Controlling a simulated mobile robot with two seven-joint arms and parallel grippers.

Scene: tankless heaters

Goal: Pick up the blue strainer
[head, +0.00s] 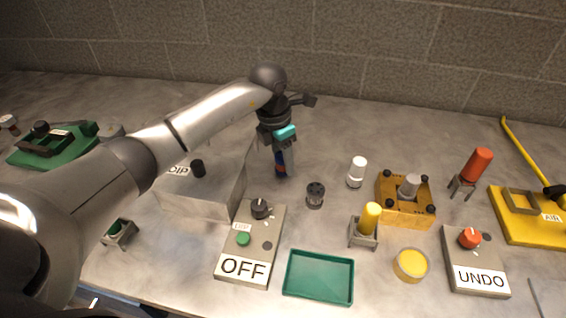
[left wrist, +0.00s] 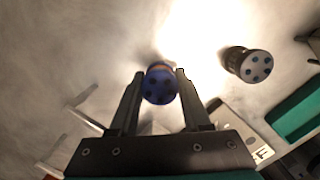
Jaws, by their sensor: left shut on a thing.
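The blue strainer (left wrist: 160,86) is a short cylinder with dark holes in its round end face. In the left wrist view it sits between the two fingertips of my left gripper (left wrist: 159,78), which is shut on it. In the head view my left gripper (head: 281,163) points down behind the grey CIP box. A small blue part of the strainer (head: 281,170) shows between the fingers, with a bit of red beside it. I cannot tell whether it is clear of the table. My right gripper is not in view.
A dark strainer (head: 316,194) stands just right of my left gripper. A white-capped piece (head: 357,172), a yellow block (head: 405,201), an OFF switch box (head: 235,262) and a green tray (head: 319,278) stand nearby. The grey CIP box (head: 206,190) is close on the left.

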